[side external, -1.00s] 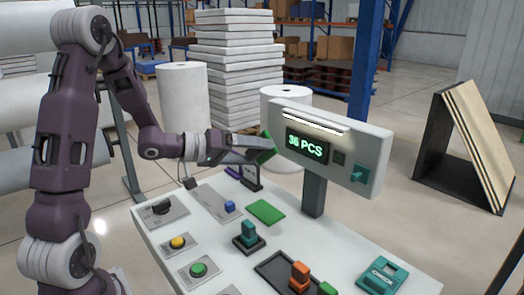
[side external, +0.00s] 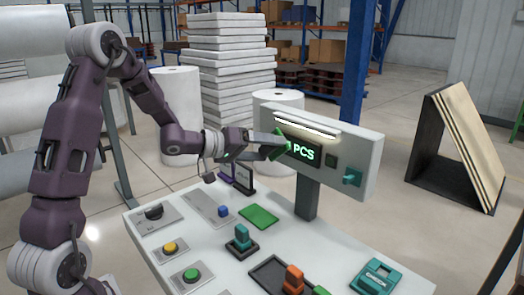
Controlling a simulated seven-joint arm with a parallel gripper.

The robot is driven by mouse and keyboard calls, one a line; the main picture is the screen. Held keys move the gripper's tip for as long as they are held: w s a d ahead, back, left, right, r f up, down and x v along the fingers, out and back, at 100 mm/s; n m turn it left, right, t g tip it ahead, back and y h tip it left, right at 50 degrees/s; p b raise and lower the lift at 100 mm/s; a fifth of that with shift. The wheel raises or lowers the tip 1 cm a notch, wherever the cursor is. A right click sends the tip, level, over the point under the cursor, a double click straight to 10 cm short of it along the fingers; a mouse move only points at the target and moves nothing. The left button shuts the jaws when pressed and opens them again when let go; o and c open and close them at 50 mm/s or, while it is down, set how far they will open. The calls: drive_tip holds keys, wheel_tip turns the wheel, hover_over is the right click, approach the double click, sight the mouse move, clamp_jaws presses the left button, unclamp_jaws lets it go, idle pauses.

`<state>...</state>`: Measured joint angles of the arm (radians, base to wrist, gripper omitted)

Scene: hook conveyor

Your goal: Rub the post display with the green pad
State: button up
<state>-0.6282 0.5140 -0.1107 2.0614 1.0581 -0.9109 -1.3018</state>
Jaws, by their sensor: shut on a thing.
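I cannot tell whether the pad touches the screen.
A green flat rectangle (side external: 259,217) lies on the pale console (side external: 222,262) below. The console also carries a teal lever (side external: 241,238), an orange lever (side external: 293,278), a yellow button (side external: 170,247) and a green button (side external: 192,274). A teal knob (side external: 352,177) sticks out on the panel's right.

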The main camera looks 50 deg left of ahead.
sight(284, 151)
drive_tip(key=shift+w, duration=1.05)
idle(0.4)
drive_tip(key=shift+s+d, duration=0.1)
drive_tip(key=shift+d, duration=1.85)
drive_tip(key=shift+w+a+r, duration=0.1)
drive_tip(key=shift+w+a, duration=0.05)
drive_tip(key=shift+a, duration=0.9)
drive_tip(key=shift+w+a, duration=0.15)
drive_tip(key=shift+a, duration=0.9)
drive_tip(key=shift+c, duration=0.7)
drive_tip(key=shift+s+d, duration=0.1)
drive_tip(key=shift+s, duration=2.95)
drive_tip(key=shift+s, duration=0.1)
